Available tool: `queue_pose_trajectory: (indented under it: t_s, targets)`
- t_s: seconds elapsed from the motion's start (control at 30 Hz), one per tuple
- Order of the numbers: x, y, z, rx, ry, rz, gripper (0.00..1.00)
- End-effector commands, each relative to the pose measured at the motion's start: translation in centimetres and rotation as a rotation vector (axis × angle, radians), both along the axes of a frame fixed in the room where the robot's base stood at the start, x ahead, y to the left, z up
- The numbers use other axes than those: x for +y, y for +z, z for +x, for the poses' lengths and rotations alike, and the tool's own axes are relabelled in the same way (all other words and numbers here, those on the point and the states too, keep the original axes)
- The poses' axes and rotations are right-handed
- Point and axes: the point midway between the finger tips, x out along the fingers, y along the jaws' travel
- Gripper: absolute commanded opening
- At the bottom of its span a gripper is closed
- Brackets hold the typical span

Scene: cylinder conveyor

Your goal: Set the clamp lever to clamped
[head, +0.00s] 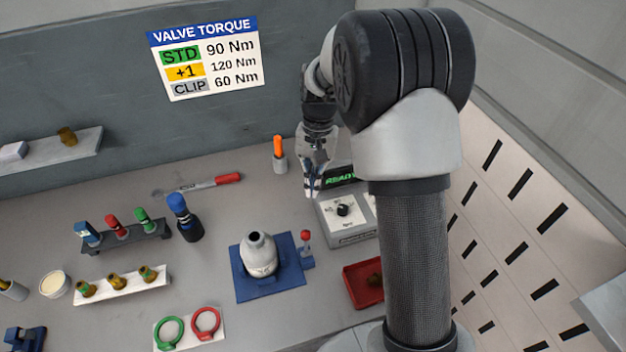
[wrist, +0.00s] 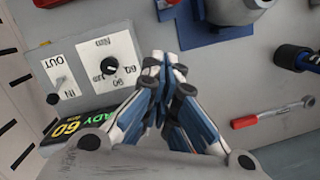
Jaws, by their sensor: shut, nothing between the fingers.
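The clamp lever (head: 305,236) has a red knob on a short stem and stands on a small blue base at the right side of the blue fixture (head: 246,286). It looks roughly upright; I cannot read its setting. A grey cylinder (head: 258,256) with an open neck stands in the fixture. In the wrist view the blue fixture (wrist: 206,36) and part of the cylinder (wrist: 236,10) show at the top edge. My gripper (head: 312,192) is above the bench behind the lever, near the control box, and apart from the lever. In the wrist view its fingertips (wrist: 165,64) are together and empty.
The control box (head: 334,228) with a black dial and a READY display (head: 342,179) is close to my gripper. A red tray (head: 362,284) lies in front of it. A red-handled wrench (head: 226,179), an orange marker (head: 278,148) and a blue-black tool (head: 182,214) stand or lie left.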

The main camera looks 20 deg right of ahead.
Motion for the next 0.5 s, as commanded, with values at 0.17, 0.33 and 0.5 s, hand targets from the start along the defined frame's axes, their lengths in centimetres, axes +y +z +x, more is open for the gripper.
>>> queue_pose_trajectory:
  t_s: [0.17,0.33,0.5]
  targets:
    - [0.5,-4.2,-0.7,0.004,0.0,0.0,0.0]
    - [1.4,-5.7,-2.1,-0.001,0.003,-0.001,0.0]
    - [2.3,-5.8,-3.8,0.0,0.001,-0.001,0.0]
